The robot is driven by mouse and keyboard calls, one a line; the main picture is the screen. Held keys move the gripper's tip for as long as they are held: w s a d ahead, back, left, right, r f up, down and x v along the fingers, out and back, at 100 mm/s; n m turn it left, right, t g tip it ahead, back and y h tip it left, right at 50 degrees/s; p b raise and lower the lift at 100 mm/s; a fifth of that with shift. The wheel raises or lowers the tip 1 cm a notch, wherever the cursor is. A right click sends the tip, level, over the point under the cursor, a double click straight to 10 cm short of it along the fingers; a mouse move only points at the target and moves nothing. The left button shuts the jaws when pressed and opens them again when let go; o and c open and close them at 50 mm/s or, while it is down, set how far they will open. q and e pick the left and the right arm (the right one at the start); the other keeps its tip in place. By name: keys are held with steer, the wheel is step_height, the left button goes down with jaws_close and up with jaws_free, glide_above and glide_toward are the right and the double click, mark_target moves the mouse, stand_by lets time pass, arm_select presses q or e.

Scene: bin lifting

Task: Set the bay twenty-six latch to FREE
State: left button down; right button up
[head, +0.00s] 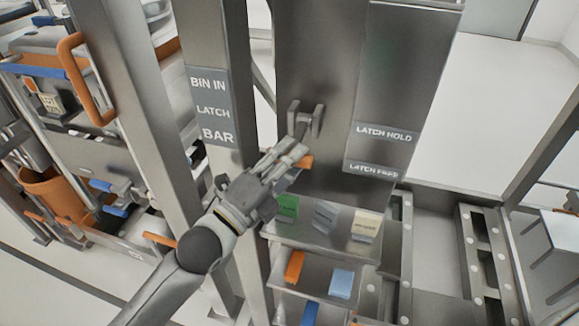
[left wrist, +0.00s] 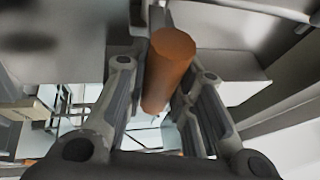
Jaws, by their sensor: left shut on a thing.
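The latch handle is an orange round bar (head: 305,162) on the grey steel post, beneath a grey bracket (head: 306,120). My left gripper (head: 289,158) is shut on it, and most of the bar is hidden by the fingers. In the left wrist view the orange bar (left wrist: 168,70) stands between the two fingers (left wrist: 165,105). To the right on the post are a LATCH HOLD label (head: 384,133) and, below it, a LATCH FREE label (head: 372,171). The orange end is nearly level in the picture with the lower label. My right gripper is not in view.
A sign reading BIN IN LATCH BAR (head: 211,108) is on the left upright. Below the gripper, shelves hold green (head: 288,207), cream (head: 366,226), orange (head: 294,267) and blue (head: 341,284) blocks. A cart with orange handles (head: 85,75) stands at the left.

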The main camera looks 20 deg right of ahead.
arm_select(q)
step_height(320, 180, down, 2)
steer(key=shift+w+b, duration=0.1)
steer(key=shift+b, duration=0.7)
steer(key=shift+w+d+f+b, duration=0.15)
steer(key=shift+f+b, duration=0.05)
steer(key=shift+f, duration=0.25)
steer(key=shift+w+d+f+b, duration=0.1)
steer(key=shift+f+b, duration=0.05)
steer(key=shift+f, duration=0.65)
steer(key=c, duration=1.2)
jaws_free()
steer(key=shift+w+d, duration=0.1)
steer(key=shift+w, duration=0.05)
steer(key=shift+r, duration=0.15)
steer(key=v, duration=1.2)
